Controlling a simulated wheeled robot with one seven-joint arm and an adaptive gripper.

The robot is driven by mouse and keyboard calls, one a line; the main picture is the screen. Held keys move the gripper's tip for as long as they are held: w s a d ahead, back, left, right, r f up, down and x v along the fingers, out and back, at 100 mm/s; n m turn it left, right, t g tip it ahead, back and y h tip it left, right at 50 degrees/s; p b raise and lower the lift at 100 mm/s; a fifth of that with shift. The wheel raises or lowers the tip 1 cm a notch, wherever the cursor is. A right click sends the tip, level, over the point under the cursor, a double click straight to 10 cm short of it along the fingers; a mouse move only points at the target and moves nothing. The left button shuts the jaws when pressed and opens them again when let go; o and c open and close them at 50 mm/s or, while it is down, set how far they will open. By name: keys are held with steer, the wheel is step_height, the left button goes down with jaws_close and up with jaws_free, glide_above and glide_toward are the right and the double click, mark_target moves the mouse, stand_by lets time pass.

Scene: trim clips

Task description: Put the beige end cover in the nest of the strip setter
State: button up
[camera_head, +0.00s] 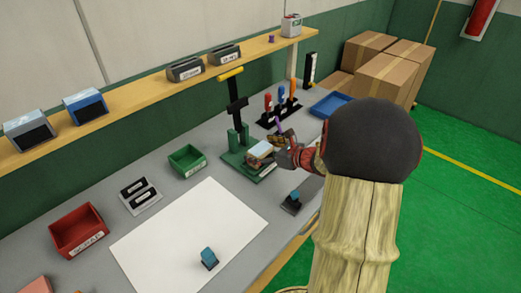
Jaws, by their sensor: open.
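The strip setter (238,104) is a press-like stand with a black column, a yellow handle on top and a green base (238,160), at the back middle of the bench. A small block with a pale blue top and a beige side (259,153) sits at the right part of the base. The beige side may be the end cover; it is too small to be sure. My gripper (276,147) is open, just right of this block and close to it. Whether its fingers touch the block cannot be told. The nest is not clearly visible.
A white sheet (185,235) carries a blue clip (209,258). A red scrap bin (78,230), a green tray (187,161) and a clip holder (140,196) stand left. A dark pad with a blue piece (294,199) lies right. A tool rack (275,117) stands behind my gripper.

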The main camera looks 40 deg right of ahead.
steer(key=shift+r, duration=0.25)
steer(key=a+p+v, duration=0.1)
steer(key=p+v, duration=0.3)
steer(key=v, duration=0.8)
steer(key=a+r+n+g+y, duration=0.25)
steer(key=a+n, duration=0.45)
steer(key=a, duration=0.4)
steer(key=a+r+n+g+y, duration=0.15)
steer(key=a+n+g, duration=0.25)
steer(key=a+n, duration=0.55)
steer(key=s+a+r+n+h, duration=0.2)
steer(key=s+a+n, duration=0.3)
steer(key=n, duration=0.4)
steer(key=s+a+r+n+g+h, duration=0.1)
steer(key=s+a+r+n+h, duration=0.2)
steer(key=n, duration=0.6)
steer(key=s+a+r, duration=0.1)
steer(key=s+a, duration=0.1)
steer(key=shift+a, duration=0.35)
